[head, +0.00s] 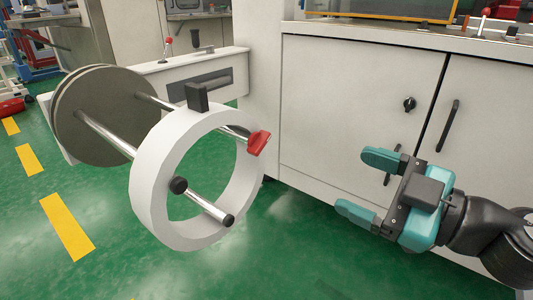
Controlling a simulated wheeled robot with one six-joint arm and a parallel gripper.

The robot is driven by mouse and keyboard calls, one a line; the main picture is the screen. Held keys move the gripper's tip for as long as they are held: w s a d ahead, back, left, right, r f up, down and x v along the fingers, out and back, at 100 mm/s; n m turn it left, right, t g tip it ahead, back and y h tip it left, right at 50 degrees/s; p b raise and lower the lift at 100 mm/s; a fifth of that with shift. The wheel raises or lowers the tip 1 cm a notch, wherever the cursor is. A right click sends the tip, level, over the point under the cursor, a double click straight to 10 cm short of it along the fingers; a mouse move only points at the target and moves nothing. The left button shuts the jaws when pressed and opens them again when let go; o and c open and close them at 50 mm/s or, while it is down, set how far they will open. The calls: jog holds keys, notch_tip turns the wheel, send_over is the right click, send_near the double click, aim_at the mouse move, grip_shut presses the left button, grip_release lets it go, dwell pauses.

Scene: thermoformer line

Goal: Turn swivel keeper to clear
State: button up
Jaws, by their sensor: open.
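The swivel keeper (259,143) looks like the red piece at the end of the upper metal rod (155,101). It sits tilted and overlaps the upper right rim of a large white ring (150,180) in this view. I cannot tell whether it touches the ring. A lower metal rod (208,206) shows through the ring's opening, with a black collar and a dark tip. My gripper (360,185) is open and empty, with teal fingers pointing left. It is to the right of the keeper and ring, clearly apart from both.
A grey round plate (95,115) stands behind the ring, where the rods begin. A white cabinet (350,100) with black handles fills the right, behind my gripper. A black block (196,97) shows above the ring. Between ring and gripper there is free room over green floor.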

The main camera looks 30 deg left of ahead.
jog(key=p, duration=0.8)
send_near(263, 144)
jog(key=a, duration=0.6)
jog(key=w+a+p, duration=0.1)
jog(key=a, duration=0.2)
jog(key=shift+a+r, duration=0.1)
jog(key=shift+a, duration=0.1)
jog(key=c, duration=0.9)
